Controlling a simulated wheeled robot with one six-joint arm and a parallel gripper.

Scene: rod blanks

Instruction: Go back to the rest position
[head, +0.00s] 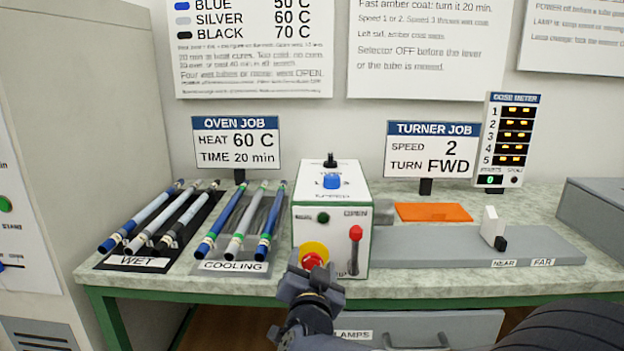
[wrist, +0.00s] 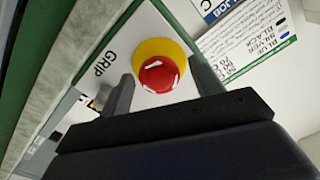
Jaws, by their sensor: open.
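My gripper (head: 308,284) is in front of the turner's white control box (head: 315,203), low at its front face. In the wrist view its two fingers (wrist: 162,84) stand apart, empty, on either side of the red button (wrist: 162,73) with the yellow collar, beside the word GRIP. The button also shows in the head view (head: 313,257), partly hidden behind the gripper. I cannot tell whether the fingers touch the box. The box has a blue selector (head: 332,181) on top and a red-knobbed lever (head: 355,234) near the word OPEN.
Several rods lie on the WET rack (head: 130,262) and the COOLING rack (head: 232,267), left of the box. A grey bed (head: 430,245) with a white block (head: 491,226) and an orange plate (head: 433,212) are on the right. A LAMPS drawer (head: 425,325) is below the bench edge.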

